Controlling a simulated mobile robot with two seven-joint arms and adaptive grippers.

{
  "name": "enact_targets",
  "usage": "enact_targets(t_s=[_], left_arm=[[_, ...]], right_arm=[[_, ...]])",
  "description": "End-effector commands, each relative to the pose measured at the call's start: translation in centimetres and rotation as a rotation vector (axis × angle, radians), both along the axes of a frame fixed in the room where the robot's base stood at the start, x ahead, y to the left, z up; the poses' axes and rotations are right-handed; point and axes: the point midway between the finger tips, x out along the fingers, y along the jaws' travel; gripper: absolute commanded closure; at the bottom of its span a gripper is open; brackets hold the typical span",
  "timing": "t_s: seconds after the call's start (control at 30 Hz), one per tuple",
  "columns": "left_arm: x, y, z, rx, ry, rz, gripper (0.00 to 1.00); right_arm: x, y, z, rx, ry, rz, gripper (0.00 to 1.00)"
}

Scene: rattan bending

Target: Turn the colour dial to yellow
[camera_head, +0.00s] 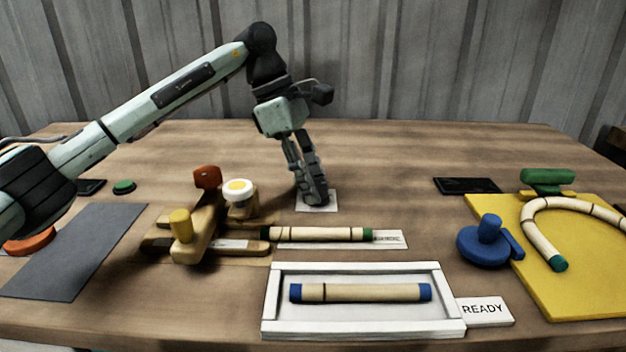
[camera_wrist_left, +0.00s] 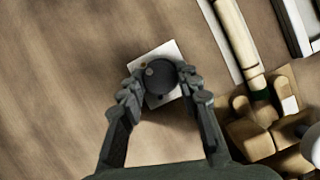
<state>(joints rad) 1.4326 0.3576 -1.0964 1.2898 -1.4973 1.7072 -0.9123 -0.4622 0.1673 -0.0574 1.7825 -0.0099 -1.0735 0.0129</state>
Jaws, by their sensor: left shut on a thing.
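The colour dial is a dark round knob (camera_wrist_left: 160,76) on a small white plate (camera_wrist_left: 165,49), which also shows in the head view (camera_head: 330,207). My left gripper (camera_head: 313,196) points down over the plate, and its fingers hide the knob in the head view. In the left wrist view its two fingers (camera_wrist_left: 160,84) are shut on the knob from both sides. A small brownish-red mark shows at the plate's left part. I cannot tell which colour the dial points to. My right gripper is not in view.
A wooden jig with a yellow peg (camera_head: 180,224) and a white knob (camera_head: 238,192) stands left of the dial. A green-tipped rod (camera_head: 318,234) lies in front. A white tray (camera_head: 455,291) holds a blue-tipped rod (camera_head: 360,292). A yellow board (camera_head: 545,290) lies right.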

Motion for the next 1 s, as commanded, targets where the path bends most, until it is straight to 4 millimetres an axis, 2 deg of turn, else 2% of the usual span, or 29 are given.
enact_targets(t_s=[0.2, 0.23, 0.37, 0.73, 0.87, 1.0], left_arm=[[0.0, 0.0, 0.0, 0.001, -0.002, 0.001, 0.96], [0.0, 0.0, 0.0, 0.001, -0.002, 0.001, 0.63], [0.0, 0.0, 0.0, 0.002, -0.002, 0.002, 0.47], [0.1, 0.2, 0.4, 0.001, -0.002, 0.002, 0.46], [0.3, 0.8, 2.1, 0.000, -0.004, 0.003, 0.46], [0.6, 1.9, 4.9, 0.000, -0.004, 0.004, 0.46]], right_arm=[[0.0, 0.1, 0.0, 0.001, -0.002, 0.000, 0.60], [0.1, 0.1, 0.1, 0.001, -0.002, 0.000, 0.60], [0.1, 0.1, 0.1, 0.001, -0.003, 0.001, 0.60], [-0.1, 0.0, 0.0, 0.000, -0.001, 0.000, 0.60], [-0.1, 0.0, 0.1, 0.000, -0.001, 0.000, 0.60], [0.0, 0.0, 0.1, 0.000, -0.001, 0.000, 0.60]])
